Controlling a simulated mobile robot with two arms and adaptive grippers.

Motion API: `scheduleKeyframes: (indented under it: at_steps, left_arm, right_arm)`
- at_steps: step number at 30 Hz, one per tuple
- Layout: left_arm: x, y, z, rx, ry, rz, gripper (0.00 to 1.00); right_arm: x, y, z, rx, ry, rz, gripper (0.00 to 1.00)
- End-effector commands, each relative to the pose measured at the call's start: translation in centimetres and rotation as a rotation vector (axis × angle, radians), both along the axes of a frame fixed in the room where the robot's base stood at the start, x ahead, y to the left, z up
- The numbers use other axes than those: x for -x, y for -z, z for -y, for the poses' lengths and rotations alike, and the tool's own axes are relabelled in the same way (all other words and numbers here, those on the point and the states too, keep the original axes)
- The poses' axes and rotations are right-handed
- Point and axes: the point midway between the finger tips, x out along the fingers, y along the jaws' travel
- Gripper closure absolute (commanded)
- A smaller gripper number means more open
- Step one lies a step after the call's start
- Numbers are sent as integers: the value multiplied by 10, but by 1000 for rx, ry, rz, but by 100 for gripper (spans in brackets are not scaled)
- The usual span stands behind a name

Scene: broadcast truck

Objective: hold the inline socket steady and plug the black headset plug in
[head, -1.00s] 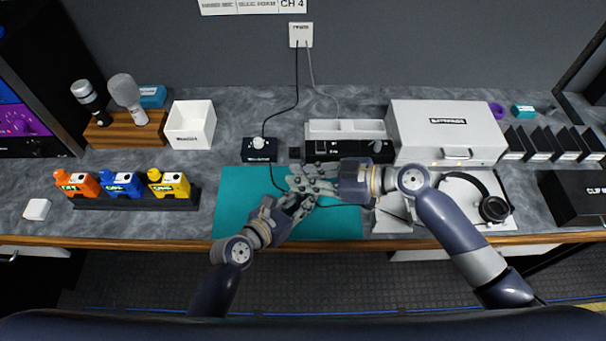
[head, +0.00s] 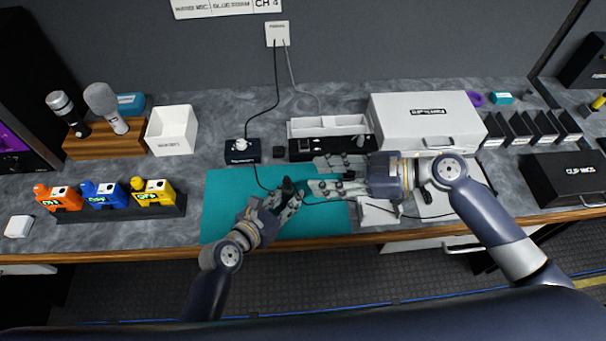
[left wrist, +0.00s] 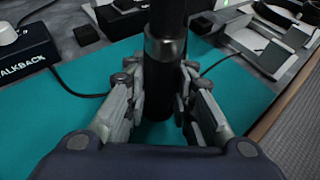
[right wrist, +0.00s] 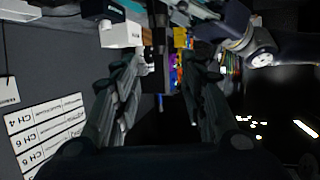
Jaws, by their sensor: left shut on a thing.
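My left gripper (head: 286,198) is over the teal mat (head: 228,208), shut on a black cylinder, the inline socket (left wrist: 160,100). In the left wrist view the cylinder stands upright between the fingers. A grey metallic collar (left wrist: 165,46) and a further black length (left wrist: 166,14) rise above it; I cannot tell whether that upper length is the headset plug. My right gripper (head: 314,176) is just right of the left one, its fingers apart and nothing visibly gripped. The right wrist view shows its fingers (right wrist: 163,70) spread too. My right arm hides most of the headset area.
A talkback box (head: 242,152) with a black cable stands behind the mat. A black unit with a white tray (head: 328,126) and a white case (head: 424,118) stand behind my right gripper. The mat's left part is clear.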

Motion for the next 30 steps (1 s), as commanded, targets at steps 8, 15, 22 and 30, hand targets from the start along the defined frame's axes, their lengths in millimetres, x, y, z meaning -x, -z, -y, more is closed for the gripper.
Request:
scheduleKeyframes:
  at_steps: [8,15,22,30]
  left_arm:
    - [0,0,0,0,1,0,100]
    - [0,0,1,1,1,-1,100]
    - [0,0,0,0,1,0,61]
    - [0,0,0,0,1,0,54]
  right_arm:
    - [8,-9,26,0,-1,0,61]
    - [8,-10,27,0,-1,0,61]
    - [8,-10,27,0,-1,0,61]
    - [8,-10,27,0,0,0,61]
